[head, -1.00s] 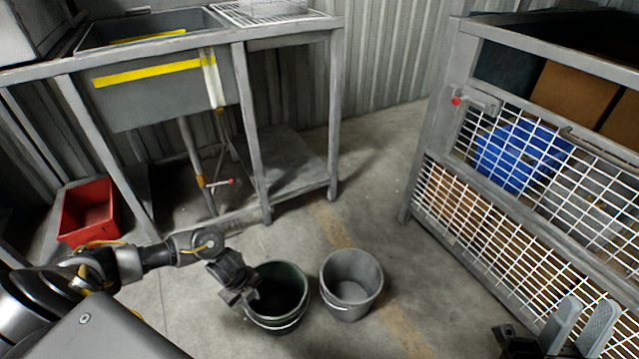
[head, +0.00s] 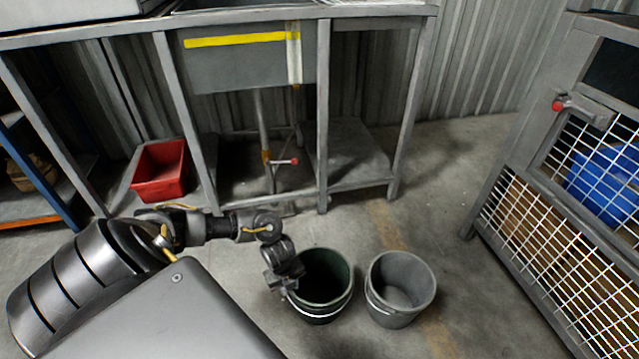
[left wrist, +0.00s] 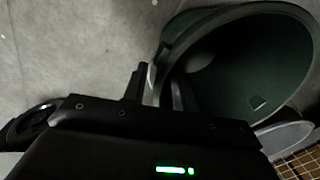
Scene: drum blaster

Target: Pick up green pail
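The green pail (head: 329,287) is dark green, open-topped and upright on the floor in the lower middle of the head view. Its light handle hangs across the front. My left gripper (head: 285,281) is at the pail's left rim. In the left wrist view the pail (left wrist: 240,62) fills the upper right, and its rim passes between the close-set fingertips (left wrist: 160,84). One finger is outside the wall and one inside, and the gripper looks shut on the rim. My right gripper is not in view.
A grey bucket (head: 399,285) stands just right of the green pail. A grey sink table (head: 323,120) is behind, with a red bin (head: 160,172) under it at left. A mesh cage (head: 570,215) stands at right. Floor between is clear.

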